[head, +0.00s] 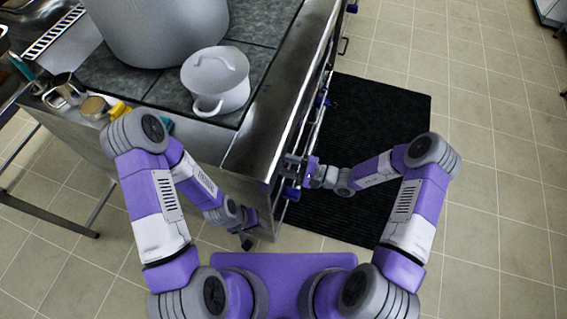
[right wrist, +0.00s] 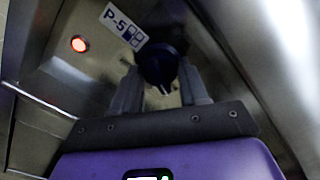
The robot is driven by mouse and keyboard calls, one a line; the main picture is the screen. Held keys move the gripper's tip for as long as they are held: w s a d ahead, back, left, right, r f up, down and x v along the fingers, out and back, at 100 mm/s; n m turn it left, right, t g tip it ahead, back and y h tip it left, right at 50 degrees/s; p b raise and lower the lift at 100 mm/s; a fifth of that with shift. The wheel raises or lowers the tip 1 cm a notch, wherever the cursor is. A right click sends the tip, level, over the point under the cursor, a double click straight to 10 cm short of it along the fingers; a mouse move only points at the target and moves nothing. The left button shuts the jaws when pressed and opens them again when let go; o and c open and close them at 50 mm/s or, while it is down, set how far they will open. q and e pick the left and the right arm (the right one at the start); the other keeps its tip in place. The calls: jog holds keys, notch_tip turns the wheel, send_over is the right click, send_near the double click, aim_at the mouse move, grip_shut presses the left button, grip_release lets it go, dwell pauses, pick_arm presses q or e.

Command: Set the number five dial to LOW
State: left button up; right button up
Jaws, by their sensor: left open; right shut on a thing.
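In the head view my right gripper (head: 295,168) is at the stove's front panel and hides the dial. My left gripper (head: 246,240) is open and empty, low by the stove's near corner. I cannot read a LOW mark.
A red-orange light (right wrist: 79,44) glows on the panel. Another blue dial (head: 291,193) shows just below my right gripper in the head view. A black mat (head: 385,115) lies on the tiled floor.

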dwell(0.3)
jog(key=o, duration=1)
jog(key=shift+o, duration=0.2)
jog(key=p+v, duration=0.1)
jog(key=v, duration=0.6)
jog(key=shift+d, duration=0.3)
